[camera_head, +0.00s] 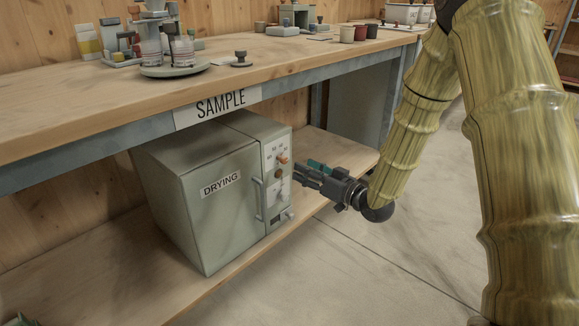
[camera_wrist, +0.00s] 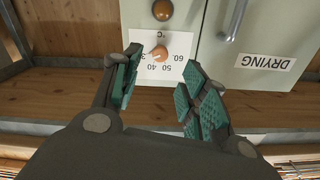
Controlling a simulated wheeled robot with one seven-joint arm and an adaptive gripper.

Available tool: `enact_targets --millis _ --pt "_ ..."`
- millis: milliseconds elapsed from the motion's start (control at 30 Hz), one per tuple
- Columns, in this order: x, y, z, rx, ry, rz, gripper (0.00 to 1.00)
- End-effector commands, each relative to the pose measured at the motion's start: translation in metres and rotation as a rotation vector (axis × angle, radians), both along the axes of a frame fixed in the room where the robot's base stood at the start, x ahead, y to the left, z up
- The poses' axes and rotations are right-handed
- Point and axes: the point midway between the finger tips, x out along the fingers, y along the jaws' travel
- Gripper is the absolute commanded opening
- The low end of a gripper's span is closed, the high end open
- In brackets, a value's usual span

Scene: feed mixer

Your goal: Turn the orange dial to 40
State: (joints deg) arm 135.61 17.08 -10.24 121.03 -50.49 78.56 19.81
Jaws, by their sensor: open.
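The orange dial (camera_head: 282,158) is on the control panel of the pale green drying oven (camera_head: 190,205), above a brown round knob (camera_head: 278,173). In the wrist view the panel appears upside down: the orange dial (camera_wrist: 159,52) sits on a white scale plate with 40, 50, 60 and °C readable. A further number at the left is partly hidden by a finger. My gripper (camera_wrist: 162,58) is open, its green-padded fingers on either side of the dial in the picture. Contact cannot be told. In the head view my gripper (camera_head: 303,174) is in front of the panel. The dial's exact setting is too small to read.
The oven stands on a lower wooden shelf under a workbench (camera_head: 130,88) with a SAMPLE label. A vertical door handle (camera_head: 258,198) projects beside the panel; it also shows in the wrist view (camera_wrist: 236,20). Open floor lies at the right.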

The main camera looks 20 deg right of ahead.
Motion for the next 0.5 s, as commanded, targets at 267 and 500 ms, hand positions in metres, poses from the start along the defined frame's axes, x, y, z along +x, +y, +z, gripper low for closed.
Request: enact_targets --millis 267,500 --pt "0.039 0.023 -0.003 -0.002 -0.001 0.001 0.44" --pt "0.059 0.035 -0.002 -0.001 -0.001 0.000 0.44"
